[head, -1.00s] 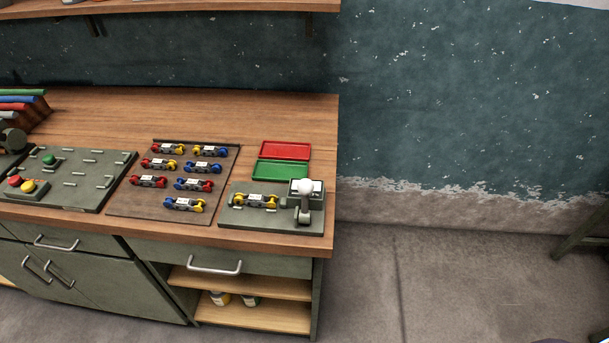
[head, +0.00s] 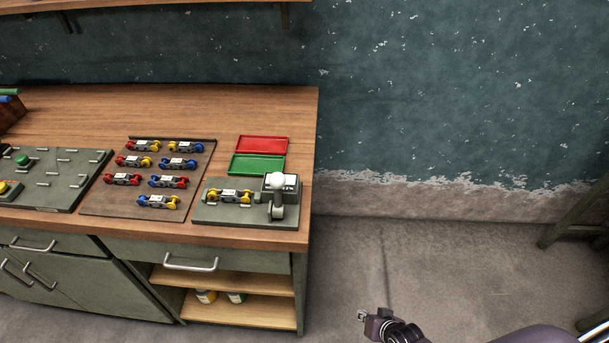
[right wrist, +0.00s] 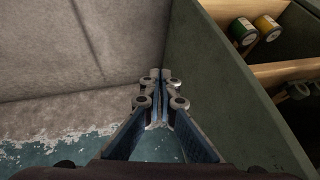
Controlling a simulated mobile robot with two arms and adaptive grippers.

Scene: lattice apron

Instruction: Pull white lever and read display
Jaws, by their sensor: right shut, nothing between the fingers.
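The white lever (head: 277,181) is a white ball knob on a grey arm, on the grey test unit (head: 236,215) at the bench's right front corner. A small display (head: 291,180) sits behind the knob and is partly hidden by it; I cannot read it. A part with yellow ends (head: 229,196) lies on the unit, left of the lever. My right gripper (head: 367,316) is low over the floor, right of the bench and away from the lever. In the right wrist view its fingers (right wrist: 160,75) are shut and empty. My left gripper is not in view.
A brown board (head: 100,203) holds several coloured parts. A red tray (head: 262,145) and a green tray (head: 257,164) lie behind the unit. The cabinet's side panel (right wrist: 220,80) is close to my right gripper.

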